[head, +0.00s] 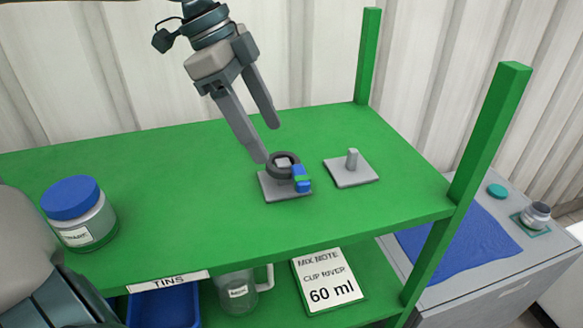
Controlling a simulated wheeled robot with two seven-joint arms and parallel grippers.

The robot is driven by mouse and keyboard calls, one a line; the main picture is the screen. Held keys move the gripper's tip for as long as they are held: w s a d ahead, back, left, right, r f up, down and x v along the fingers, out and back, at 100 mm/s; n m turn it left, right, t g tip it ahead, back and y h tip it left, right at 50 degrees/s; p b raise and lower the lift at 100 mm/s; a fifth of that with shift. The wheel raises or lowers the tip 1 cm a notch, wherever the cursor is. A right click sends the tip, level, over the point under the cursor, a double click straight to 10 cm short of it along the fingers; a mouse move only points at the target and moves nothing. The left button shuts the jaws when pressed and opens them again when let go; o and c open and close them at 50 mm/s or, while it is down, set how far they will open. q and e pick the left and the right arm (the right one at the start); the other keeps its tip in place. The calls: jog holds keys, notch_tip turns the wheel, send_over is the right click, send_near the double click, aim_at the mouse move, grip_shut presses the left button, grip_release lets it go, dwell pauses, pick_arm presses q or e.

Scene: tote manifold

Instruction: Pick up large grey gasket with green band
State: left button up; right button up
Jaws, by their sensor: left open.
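The large grey gasket (272,170) is a dark grey ring on the green shelf top, at a grey square base plate (283,194). A light grey post top shows inside the ring, so the ring appears to be around it. A blue block with a green band (301,178) is at the ring's right front side. My left gripper (268,143) comes down from above with its two fingers apart and nothing between them. One fingertip is close to the ring's upper left edge; whether it touches cannot be told. My right gripper is not in view.
A second grey plate with an upright peg (352,167) stands empty to the right. A blue-lidded jar (78,213) stands at the left. Green posts (488,135) rise at the right end. A lower shelf holds a note card (327,281), a blue bin and a jug.

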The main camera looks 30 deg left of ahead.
aim_at(281, 162)
pick_arm(q)
jog(key=shift+w+d+f+p, duration=0.1)
jog(key=shift+d+f+p, duration=0.1)
jog(key=shift+f+p, duration=0.25)
jog(key=x, duration=0.3)
jog(key=shift+p, duration=0.4)
jog(key=shift+w+d+f, duration=0.15)
jog(key=shift+d+f, duration=0.05)
jog(key=shift+f, duration=0.35)
jog(key=c, duration=1.1)
